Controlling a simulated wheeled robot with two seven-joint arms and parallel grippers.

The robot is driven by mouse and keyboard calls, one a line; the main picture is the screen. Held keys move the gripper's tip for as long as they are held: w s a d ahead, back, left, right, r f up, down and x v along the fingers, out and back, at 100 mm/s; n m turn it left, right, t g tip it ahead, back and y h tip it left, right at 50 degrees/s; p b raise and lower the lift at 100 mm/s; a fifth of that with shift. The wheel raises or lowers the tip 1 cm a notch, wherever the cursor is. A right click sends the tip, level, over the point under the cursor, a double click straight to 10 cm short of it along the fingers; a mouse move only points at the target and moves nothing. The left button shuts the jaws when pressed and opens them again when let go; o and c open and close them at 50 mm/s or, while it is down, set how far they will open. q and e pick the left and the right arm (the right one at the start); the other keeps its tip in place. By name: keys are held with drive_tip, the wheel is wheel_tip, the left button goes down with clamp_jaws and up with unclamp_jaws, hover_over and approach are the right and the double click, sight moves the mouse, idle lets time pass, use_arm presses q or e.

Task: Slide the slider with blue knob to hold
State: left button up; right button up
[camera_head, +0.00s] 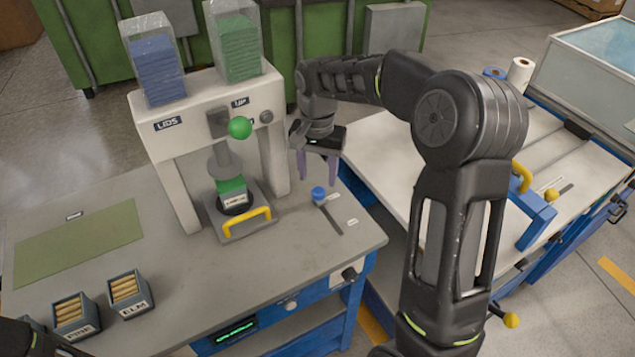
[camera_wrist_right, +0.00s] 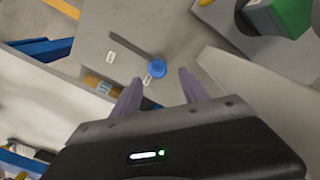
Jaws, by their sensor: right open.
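The slider's blue knob (camera_head: 318,193) stands at the far end of a dark slot (camera_head: 332,222) in the grey bench top. The slot runs from the knob toward the front right. It also shows in the right wrist view, with the blue knob (camera_wrist_right: 156,68) just beyond the fingertips. Two small white labels lie beside the slot, one near each end; I cannot read them. My right gripper (camera_head: 318,179) is open and empty, its purple fingers pointing down above the knob, apart from it. In the wrist view the right gripper (camera_wrist_right: 160,80) has the knob between its finger lines.
A white press (camera_head: 183,190) with a green ball handle (camera_head: 239,128) stands left of the slider. Its base has a yellow handle (camera_head: 246,222). A white-topped table (camera_head: 390,150) lies to the right.

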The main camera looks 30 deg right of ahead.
sight(318, 189)
drive_tip(key=shift+r, duration=1.95)
